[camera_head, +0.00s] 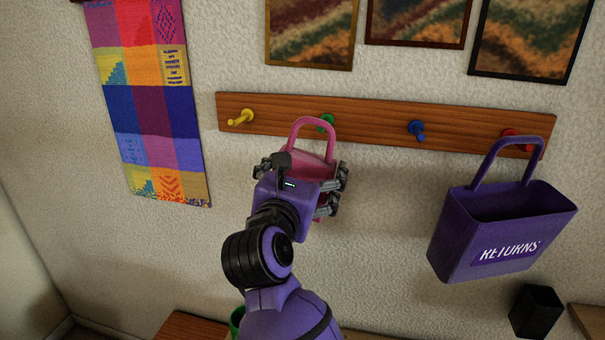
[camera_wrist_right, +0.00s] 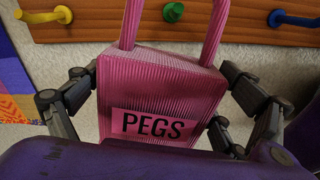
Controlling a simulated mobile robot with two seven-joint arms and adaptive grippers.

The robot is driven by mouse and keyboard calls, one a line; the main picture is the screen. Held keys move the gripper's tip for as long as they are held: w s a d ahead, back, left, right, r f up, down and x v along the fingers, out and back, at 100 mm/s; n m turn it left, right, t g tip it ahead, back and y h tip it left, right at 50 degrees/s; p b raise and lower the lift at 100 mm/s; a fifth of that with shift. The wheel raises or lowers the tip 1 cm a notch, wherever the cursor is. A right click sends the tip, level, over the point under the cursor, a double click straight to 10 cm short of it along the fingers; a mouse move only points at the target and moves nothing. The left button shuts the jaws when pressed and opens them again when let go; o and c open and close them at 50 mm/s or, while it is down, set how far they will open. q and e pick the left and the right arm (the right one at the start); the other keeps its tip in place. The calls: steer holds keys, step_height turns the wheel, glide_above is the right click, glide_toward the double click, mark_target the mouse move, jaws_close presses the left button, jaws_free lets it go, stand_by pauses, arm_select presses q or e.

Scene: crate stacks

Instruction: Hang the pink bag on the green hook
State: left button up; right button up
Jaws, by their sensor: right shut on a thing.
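The pink bag (camera_head: 308,165) labelled PEGS is held upright in front of the wall rail, its looped handle pointing up. It fills the middle of the right wrist view (camera_wrist_right: 165,85). My right gripper (camera_head: 332,190) is shut on the bag's body, a finger on each side. The green hook (camera_head: 327,120) is partly covered by the handle's right side in the head view. In the right wrist view the green hook (camera_wrist_right: 176,23) shows between the handle's two sides. I cannot tell whether the handle is around the hook or in front of it. My left gripper is not in view.
The wooden rail (camera_head: 375,118) also carries a yellow hook (camera_head: 240,118), a blue hook (camera_head: 416,130) and a red hook (camera_head: 510,136). A purple RETURNS bag (camera_head: 460,235) is at the red hook. A woven hanging (camera_head: 150,100) is left. A dark box (camera_head: 535,311) stands lower right.

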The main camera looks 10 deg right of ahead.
steer(key=f+b+x, duration=0.1)
steer(key=x, duration=0.6)
steer(key=shift+w+d+f, duration=0.2)
steer(key=shift+w+f, duration=0.15)
stand_by(0.5)
stand_by(0.4)
steer(key=o, duration=1)
steer(key=shift+f, duration=0.1)
